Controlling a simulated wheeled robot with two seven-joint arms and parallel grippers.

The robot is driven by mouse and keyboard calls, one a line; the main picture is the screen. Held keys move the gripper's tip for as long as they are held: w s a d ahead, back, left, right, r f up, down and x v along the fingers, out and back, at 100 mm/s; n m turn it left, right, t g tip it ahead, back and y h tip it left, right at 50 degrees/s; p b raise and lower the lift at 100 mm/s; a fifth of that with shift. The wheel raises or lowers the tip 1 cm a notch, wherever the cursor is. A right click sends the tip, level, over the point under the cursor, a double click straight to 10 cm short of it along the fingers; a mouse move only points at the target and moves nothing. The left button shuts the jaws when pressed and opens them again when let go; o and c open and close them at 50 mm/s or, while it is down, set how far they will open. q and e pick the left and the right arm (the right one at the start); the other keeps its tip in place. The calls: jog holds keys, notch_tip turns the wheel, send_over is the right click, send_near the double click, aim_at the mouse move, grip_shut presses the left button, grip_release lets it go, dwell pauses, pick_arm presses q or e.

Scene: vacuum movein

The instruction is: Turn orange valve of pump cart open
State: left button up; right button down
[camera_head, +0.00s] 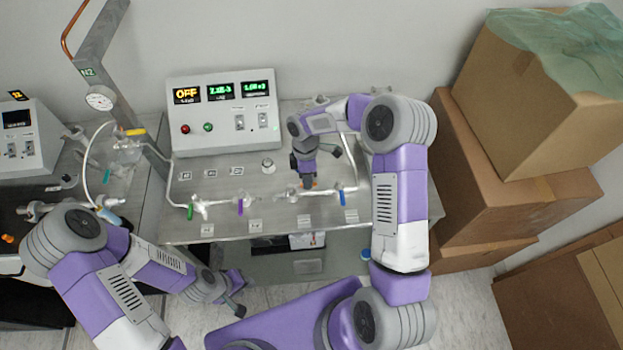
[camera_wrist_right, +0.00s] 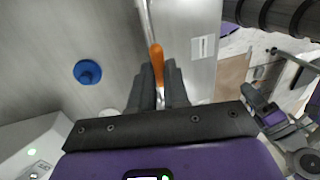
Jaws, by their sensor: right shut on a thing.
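The pump cart (camera_head: 225,223) is a metal table with glass tubing and coloured valve handles along its front. My right gripper (camera_head: 308,184) points down over its middle. Only a bit of the orange valve (camera_head: 315,184) shows below it there. In the right wrist view, the orange valve handle (camera_wrist_right: 156,58) stands between the two dark fingers of my right gripper (camera_wrist_right: 160,80), which are shut on it. The fingers hide its lower part, and the valve's turn angle is hard to tell. My left gripper (camera_head: 235,283) is low in front of the cart, away from the valves; its fingers are unclear.
Green (camera_head: 190,212), purple (camera_head: 240,206) and blue (camera_head: 342,198) valve handles sit on the same cart. A control box (camera_head: 223,120) showing "OFF" stands behind. Cardboard boxes (camera_head: 480,180) are stacked on the right. Another bench with glassware (camera_head: 125,148) is on the left.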

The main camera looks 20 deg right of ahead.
jog(key=shift+w+r, duration=0.1)
jog(key=c, duration=1.1)
grip_release()
notch_tip(320, 180, up, 7)
jog(key=w, duration=0.1)
jog(key=shift+w+d+r, duration=0.2)
